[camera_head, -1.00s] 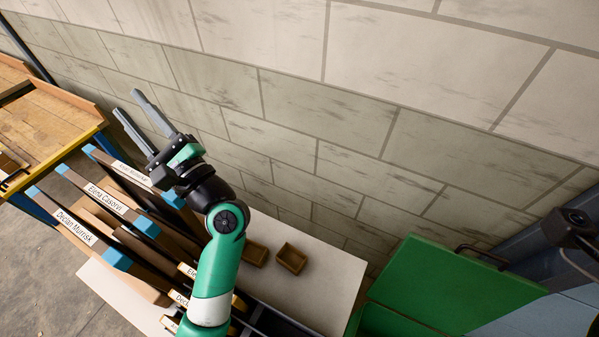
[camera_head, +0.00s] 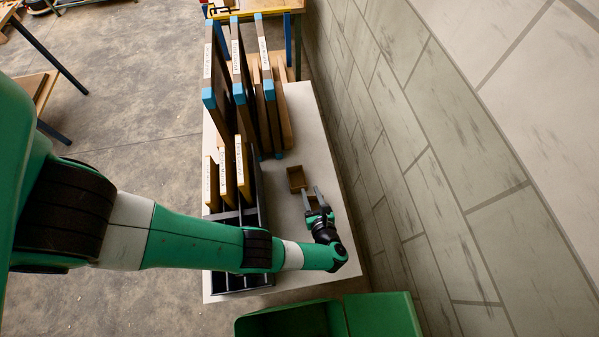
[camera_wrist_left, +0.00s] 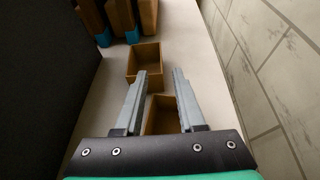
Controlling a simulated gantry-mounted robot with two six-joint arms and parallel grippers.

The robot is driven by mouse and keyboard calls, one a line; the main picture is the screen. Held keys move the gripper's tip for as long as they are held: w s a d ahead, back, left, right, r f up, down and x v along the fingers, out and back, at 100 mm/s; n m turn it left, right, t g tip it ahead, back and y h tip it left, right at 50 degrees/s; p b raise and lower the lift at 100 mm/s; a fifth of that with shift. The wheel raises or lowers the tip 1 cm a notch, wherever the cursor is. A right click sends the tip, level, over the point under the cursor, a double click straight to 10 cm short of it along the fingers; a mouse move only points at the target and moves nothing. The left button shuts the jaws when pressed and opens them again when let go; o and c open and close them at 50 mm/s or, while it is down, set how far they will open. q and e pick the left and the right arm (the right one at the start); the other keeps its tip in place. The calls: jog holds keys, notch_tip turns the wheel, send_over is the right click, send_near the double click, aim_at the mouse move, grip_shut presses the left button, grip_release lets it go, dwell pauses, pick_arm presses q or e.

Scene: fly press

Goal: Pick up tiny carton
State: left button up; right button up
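Two small brown open-topped cartons stand on a pale table top. The farther carton (camera_head: 297,178) also shows in the left wrist view (camera_wrist_left: 145,60). The nearer carton is partly hidden by my left gripper in the head view; in the left wrist view the nearer carton (camera_wrist_left: 161,113) shows between and below the fingers. My left gripper (camera_head: 312,190) is open, its two fingers apart (camera_wrist_left: 160,74) and pointing toward the farther carton. I cannot tell whether the fingers touch either carton. My right gripper is not in view.
A dark rack (camera_head: 238,281) with several upright labelled boards (camera_head: 240,90) fills the table's left side. A green bin (camera_head: 290,320) stands at the near end. A block wall (camera_head: 420,160) runs close along the right. Bare table (camera_head: 310,110) lies beyond the cartons.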

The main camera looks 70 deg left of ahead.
aim_at(297, 179)
pick_arm(q)
jog(key=shift+x, duration=1.2)
jog(key=b+x, duration=0.1)
jog(key=x, duration=0.3)
jog(key=shift+w+a+f+b, duration=0.1)
jog(key=shift+a+f+b, duration=0.1)
jog(key=shift+a+b, duration=0.15)
jog(key=shift+w+a+f, duration=0.1)
jog(key=shift+a, duration=0.35)
grip_shut()
